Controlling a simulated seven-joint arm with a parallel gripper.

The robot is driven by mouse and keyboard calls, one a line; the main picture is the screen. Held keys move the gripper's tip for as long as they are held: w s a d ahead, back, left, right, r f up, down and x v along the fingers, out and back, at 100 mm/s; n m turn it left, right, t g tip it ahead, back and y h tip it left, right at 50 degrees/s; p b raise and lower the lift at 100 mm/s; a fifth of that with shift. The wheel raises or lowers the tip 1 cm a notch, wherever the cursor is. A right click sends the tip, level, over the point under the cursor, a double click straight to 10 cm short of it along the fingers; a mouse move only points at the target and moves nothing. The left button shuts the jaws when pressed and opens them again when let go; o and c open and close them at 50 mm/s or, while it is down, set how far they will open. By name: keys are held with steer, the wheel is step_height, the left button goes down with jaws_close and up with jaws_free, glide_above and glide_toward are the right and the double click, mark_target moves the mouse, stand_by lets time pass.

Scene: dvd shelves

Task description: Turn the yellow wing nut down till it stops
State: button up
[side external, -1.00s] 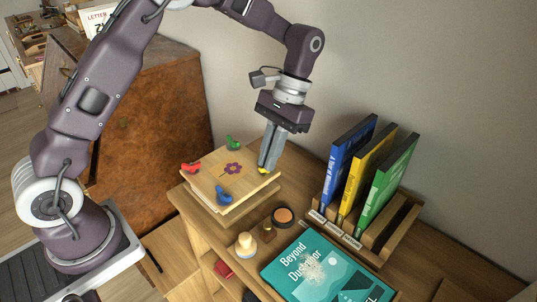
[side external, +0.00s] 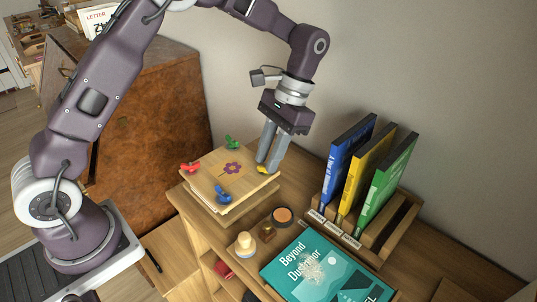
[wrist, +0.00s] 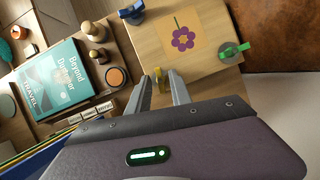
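The yellow wing nut (side external: 262,169) is at the right corner of the wooden flower press (side external: 213,177). In the wrist view the yellow wing nut (wrist: 158,78) shows between my fingertips, near the board's edge. My gripper (side external: 267,165) points down over that corner, and its two fingers stand apart. The wrist view shows a gap between the fingers of my gripper (wrist: 160,85) and the nut, so it is open around or just above the nut. I cannot tell the exact height. Red (side external: 190,168), blue (side external: 224,194) and green (side external: 232,142) wing nuts sit at the other corners.
A round dark tin (side external: 282,216), a small brown bottle (side external: 267,232) and a wooden stamp (side external: 245,244) stand in front of the press. A teal book (side external: 325,270) lies to the front right. Upright DVD cases (side external: 365,178) stand in a rack to the right.

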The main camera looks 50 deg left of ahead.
steer(key=v, duration=0.7)
stand_by(0.3)
steer(key=s+a+r+n+t, duration=0.1)
steer(key=s+a+r+t, duration=0.3)
steer(key=s+r, duration=0.75)
steer(key=s+f+t, duration=0.2)
steer(key=s+t, duration=0.1)
steer(key=s, duration=0.3)
steer(key=s+f+n+t, duration=0.1)
steer(key=s+f+t, duration=0.1)
steer(key=s, duration=0.5)
steer(key=shift+a+t+h, duration=0.4)
steer(key=shift+t, duration=0.1)
stand_by(4.0)
